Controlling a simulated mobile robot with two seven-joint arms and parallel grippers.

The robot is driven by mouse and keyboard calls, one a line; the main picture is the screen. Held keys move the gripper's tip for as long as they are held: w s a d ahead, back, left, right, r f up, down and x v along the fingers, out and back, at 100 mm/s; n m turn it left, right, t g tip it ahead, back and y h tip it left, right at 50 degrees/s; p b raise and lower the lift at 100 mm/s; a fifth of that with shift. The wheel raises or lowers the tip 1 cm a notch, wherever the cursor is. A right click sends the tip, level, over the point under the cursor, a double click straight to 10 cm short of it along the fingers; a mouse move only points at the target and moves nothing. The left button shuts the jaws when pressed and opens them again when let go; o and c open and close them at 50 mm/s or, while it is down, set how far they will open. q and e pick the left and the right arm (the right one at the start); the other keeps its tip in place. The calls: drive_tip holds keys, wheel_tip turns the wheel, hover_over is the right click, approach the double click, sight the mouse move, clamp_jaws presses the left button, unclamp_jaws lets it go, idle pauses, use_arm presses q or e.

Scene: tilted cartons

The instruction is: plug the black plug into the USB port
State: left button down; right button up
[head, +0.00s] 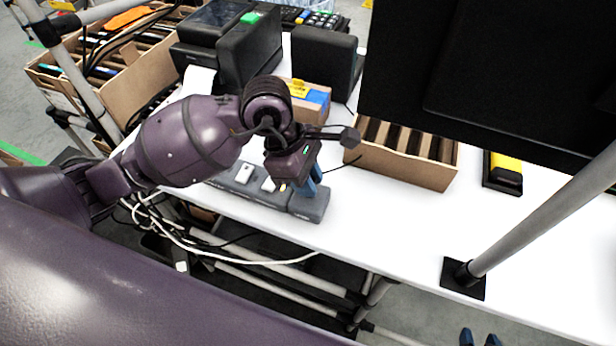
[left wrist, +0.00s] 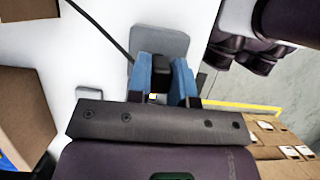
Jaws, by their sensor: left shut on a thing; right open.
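My left gripper (head: 312,190) points down at the right end of a grey power strip (head: 312,208). Its blue fingers (left wrist: 167,75) are shut on the black plug (left wrist: 159,66), with a thin black cable running off to the upper left in the left wrist view. The grey end of the strip (left wrist: 160,42) shows behind the plug there. The USB port is hidden, and I cannot tell whether the plug touches the strip. In the head view the fingers hide the plug. My right gripper (head: 480,338) shows only its two blue fingertips, apart and empty, at the bottom edge.
White plugs (head: 244,173) sit in the strip's left part. A cardboard box with dividers (head: 400,178) stands right of the gripper. Black devices and a carton (head: 310,100) stand behind. White cables (head: 215,250) hang off the front edge. A grey post (head: 540,215) rises at right.

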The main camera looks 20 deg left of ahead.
use_arm(q)
drive_tip(key=shift+f+b, duration=0.35)
drive_tip(key=shift+f, duration=0.25)
idle(0.6)
drive_tip(key=c, duration=0.9)
unclamp_jaws()
drive_tip(key=shift+c, duration=0.2)
drive_tip(key=shift+r, duration=0.15)
drive_tip(key=p+v, duration=0.1)
drive_tip(key=v, duration=0.9)
drive_tip(key=shift+a+r, duration=0.2)
drive_tip(key=shift+r, duration=0.05)
